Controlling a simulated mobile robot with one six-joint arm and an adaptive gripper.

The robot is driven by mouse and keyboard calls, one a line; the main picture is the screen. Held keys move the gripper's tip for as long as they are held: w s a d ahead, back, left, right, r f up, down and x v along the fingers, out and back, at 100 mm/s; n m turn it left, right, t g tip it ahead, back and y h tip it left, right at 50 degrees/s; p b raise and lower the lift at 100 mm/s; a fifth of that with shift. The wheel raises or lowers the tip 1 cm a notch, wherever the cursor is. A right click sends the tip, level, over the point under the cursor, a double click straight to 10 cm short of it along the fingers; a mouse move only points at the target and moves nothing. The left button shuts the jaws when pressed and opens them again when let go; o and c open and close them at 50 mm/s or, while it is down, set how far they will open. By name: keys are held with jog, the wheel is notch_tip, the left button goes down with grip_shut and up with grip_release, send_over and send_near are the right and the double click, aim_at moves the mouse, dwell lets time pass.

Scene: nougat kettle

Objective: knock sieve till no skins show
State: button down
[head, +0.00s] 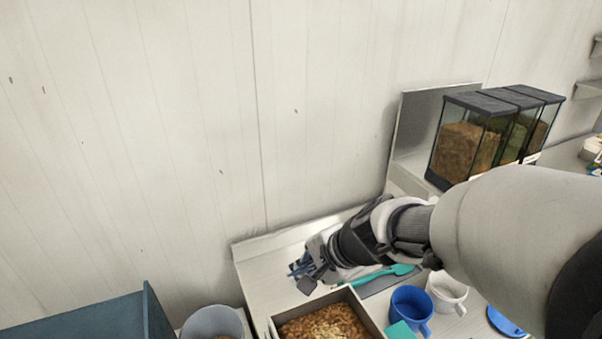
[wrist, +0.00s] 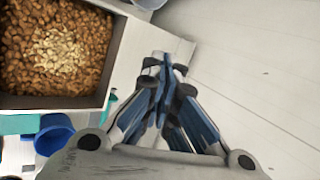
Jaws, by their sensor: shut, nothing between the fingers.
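A square, pale-walled box, which may be the sieve (head: 365,308), stands at the bottom of the head view. It also shows at the upper left of the wrist view (wrist: 119,48). Brown bits, maybe skins or nuts (head: 300,328), fill it around a paler patch (wrist: 60,52). Its base is hidden, so I cannot tell if it has a mesh. My gripper (head: 303,278) is shut and empty. In the wrist view its fingertips (wrist: 164,68) meet beside the box, apart from it, over the pale bench. In the head view it is behind the box.
A grey bucket (head: 212,322) stands left of the box. A blue mug (head: 410,308), a white mug (head: 446,292) and a teal spatula (head: 385,274) lie to its right. Glass-fronted bins (head: 470,145) stand at the back right. The bench behind the box (head: 265,265) is clear, against the wall.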

jog(key=w+f+m+h+p, duration=0.1)
jog(key=w+f+m+p, duration=0.4)
jog(key=w+f+m, duration=0.2)
jog(key=shift+w+d+f+m+p, duration=0.3)
jog(key=shift+w+d+f+m, duration=0.1)
jog(key=shift+w+m, duration=0.75)
jog(key=shift+s+a, duration=0.1)
notch_tip(320, 180, down, 9)
jog(key=s+b, duration=0.2)
jog(key=b, duration=0.7)
jog(key=shift+d+r, duration=0.2)
jog(key=shift+d, duration=0.2)
jog(key=shift+f+b, duration=0.1)
jog(key=shift+b, duration=0.2)
jog(key=shift+f+b, duration=0.3)
jog(key=shift+b, duration=0.15)
jog(key=shift+f, duration=0.2)
